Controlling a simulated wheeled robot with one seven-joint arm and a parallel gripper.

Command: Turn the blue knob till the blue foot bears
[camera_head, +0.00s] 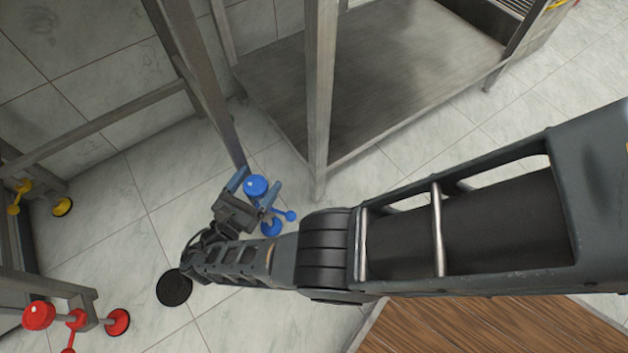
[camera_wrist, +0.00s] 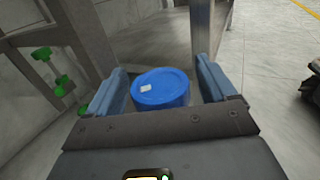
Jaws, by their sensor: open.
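The blue knob (camera_head: 256,186) is a round cap with a small pale mark on top. In the wrist view the blue knob (camera_wrist: 160,92) sits between the two blue-grey fingers of my gripper (camera_wrist: 165,80), with a gap showing on each side. In the head view my gripper (camera_head: 255,187) is open around or just over the knob. The blue foot (camera_head: 270,228) is a disc low by the floor below the knob, partly covered by my arm. I cannot tell whether it touches the floor. A small blue ball (camera_head: 290,215) is beside it.
Red parts (camera_head: 118,322) are at the lower left and yellow parts (camera_head: 62,206) at the left. Green knobs (camera_wrist: 42,53) show in the wrist view. A black disc (camera_head: 174,287) lies on the tiled floor.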

